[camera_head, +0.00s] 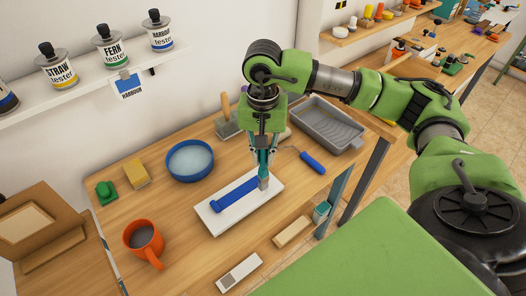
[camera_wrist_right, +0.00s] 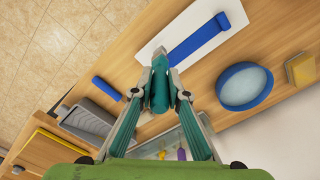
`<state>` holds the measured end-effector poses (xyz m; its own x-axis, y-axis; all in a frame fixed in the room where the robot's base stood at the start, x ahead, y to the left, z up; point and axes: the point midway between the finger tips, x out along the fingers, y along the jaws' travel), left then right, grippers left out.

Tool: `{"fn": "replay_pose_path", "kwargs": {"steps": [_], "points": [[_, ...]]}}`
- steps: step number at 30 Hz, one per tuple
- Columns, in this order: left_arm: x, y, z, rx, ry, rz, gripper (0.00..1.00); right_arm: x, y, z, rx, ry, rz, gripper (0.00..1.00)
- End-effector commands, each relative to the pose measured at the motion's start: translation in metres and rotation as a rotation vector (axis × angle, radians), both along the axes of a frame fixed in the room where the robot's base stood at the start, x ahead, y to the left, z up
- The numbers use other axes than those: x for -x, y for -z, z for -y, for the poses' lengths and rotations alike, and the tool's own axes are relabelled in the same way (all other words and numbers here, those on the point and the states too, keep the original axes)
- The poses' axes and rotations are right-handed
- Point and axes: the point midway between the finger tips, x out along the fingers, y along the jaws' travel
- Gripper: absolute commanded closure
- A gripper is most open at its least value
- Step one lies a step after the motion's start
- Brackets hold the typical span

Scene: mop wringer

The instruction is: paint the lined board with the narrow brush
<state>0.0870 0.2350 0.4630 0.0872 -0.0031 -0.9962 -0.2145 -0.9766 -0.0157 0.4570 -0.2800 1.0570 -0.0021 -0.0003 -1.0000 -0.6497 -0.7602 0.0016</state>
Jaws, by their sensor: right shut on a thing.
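My right gripper (camera_head: 263,147) points down over the table and is shut on the teal narrow brush (camera_head: 263,170). The brush's metal ferrule is at the right end of a blue stripe (camera_head: 238,195) on the white board (camera_head: 272,201). The bristle tip seems to be at the board surface; whether it touches is unclear. In the right wrist view my gripper (camera_wrist_right: 160,95) holds the brush handle (camera_wrist_right: 159,82) between its fingers, with the board (camera_wrist_right: 152,42) and the blue stripe (camera_wrist_right: 200,39) beyond. The board's drawn lines are not distinguishable. My left gripper is not in view.
A blue-rimmed bowl (camera_head: 190,161), a yellow sponge (camera_head: 136,173) and an orange mug (camera_head: 144,238) stand left of the board. A grey tray (camera_head: 326,123) and a blue-handled tool (camera_head: 312,162) lie right. Labelled tester tins, including Harbour (camera_head: 159,33), stand on the shelf above a Harbour card (camera_head: 127,87).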

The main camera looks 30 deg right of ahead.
Motion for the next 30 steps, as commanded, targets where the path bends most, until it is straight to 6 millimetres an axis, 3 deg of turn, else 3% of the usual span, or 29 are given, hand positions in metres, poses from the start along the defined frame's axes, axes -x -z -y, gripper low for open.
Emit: {"fn": "replay_pose_path", "kwargs": {"steps": [30], "points": [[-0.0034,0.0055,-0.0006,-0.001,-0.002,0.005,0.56,-0.0003,0.0045,-0.0001,0.000,0.000,0.001,1.00]]}}
